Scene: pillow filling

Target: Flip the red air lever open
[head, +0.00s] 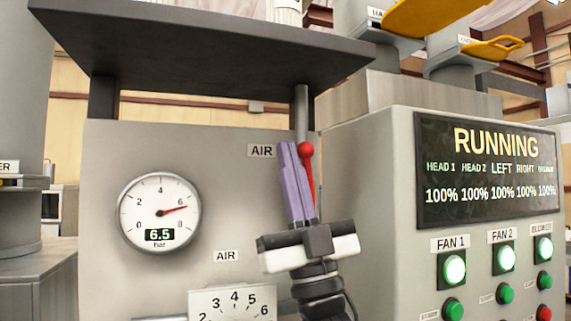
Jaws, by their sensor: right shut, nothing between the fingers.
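The red air lever (306,150) stands nearly upright on the front of the grey machine, its round red knob at the top. Its thin red arm runs down behind my gripper, so its lower end is hidden. My right gripper (290,150) points upward with its purple fingers shut and empty. The fingertips are just left of the knob, and the fingers overlap part of the lever in the picture. I cannot tell whether they touch it. My left gripper is not in view.
A round pressure gauge (159,213) reads 6.5 bar. A dark shelf (200,48) overhangs the panel, with a grey pipe (301,110) below it above the knob. At right, a control cabinet (385,200) carries a "RUNNING" screen (488,170) and lit green buttons. A numbered dial (232,303) is below.

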